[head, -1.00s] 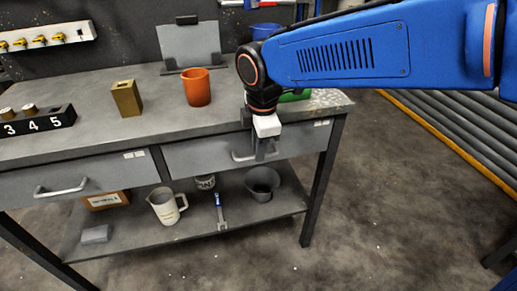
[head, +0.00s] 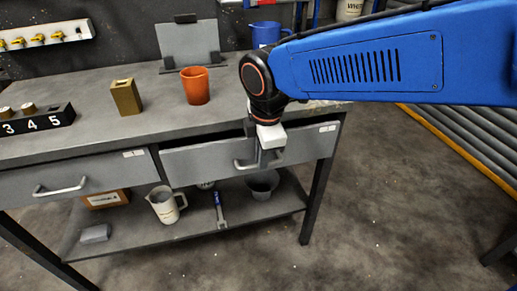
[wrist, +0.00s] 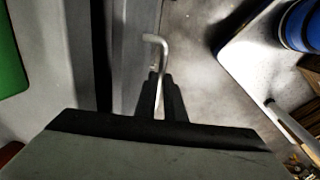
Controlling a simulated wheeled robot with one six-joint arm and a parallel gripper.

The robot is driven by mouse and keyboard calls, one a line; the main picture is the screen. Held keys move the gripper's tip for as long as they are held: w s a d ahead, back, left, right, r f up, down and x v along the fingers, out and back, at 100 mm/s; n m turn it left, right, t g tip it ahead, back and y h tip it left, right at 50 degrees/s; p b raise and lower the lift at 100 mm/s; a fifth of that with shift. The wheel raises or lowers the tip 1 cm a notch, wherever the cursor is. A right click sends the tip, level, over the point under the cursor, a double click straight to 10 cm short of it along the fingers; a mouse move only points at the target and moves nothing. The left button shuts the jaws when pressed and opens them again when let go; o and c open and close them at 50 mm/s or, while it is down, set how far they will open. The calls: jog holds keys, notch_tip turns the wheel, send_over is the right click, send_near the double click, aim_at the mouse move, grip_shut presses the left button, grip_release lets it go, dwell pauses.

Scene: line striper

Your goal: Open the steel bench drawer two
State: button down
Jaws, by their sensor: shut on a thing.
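The grey steel workbench has two drawers side by side under its top. The right drawer (head: 205,163) stands slightly out from the bench, with a dark gap along its upper edge. My gripper (head: 262,160) is at its bar handle (head: 240,165), shut on it. In the wrist view the handle (wrist: 158,60) runs between my gripper's dark fingers (wrist: 160,98), and one bent end of it shows beyond them. The left drawer (head: 110,174) is closed flush, with its own bar handle (head: 62,188) free. The inside of the right drawer is hidden.
On the benchtop stand an orange cup (head: 195,86), a brass block (head: 126,97) and a black numbered holder (head: 38,123). A blue jug (head: 264,34) is behind my arm. The lower shelf holds a measuring jug (head: 164,204) and a grey bucket (head: 262,184). The floor in front is clear.

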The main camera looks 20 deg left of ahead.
jog(key=s+d, duration=0.9)
jog(key=s, duration=0.5)
jog(key=shift+s, duration=0.35)
jog(key=c, duration=2.1)
grip_release()
jog(key=s+r, duration=0.1)
jog(key=r, duration=0.4)
jog(key=d+r, duration=0.1)
jog(key=r, duration=0.5)
jog(key=s+r, duration=0.1)
jog(key=r, duration=0.5)
jog(key=shift+s+d, duration=0.35)
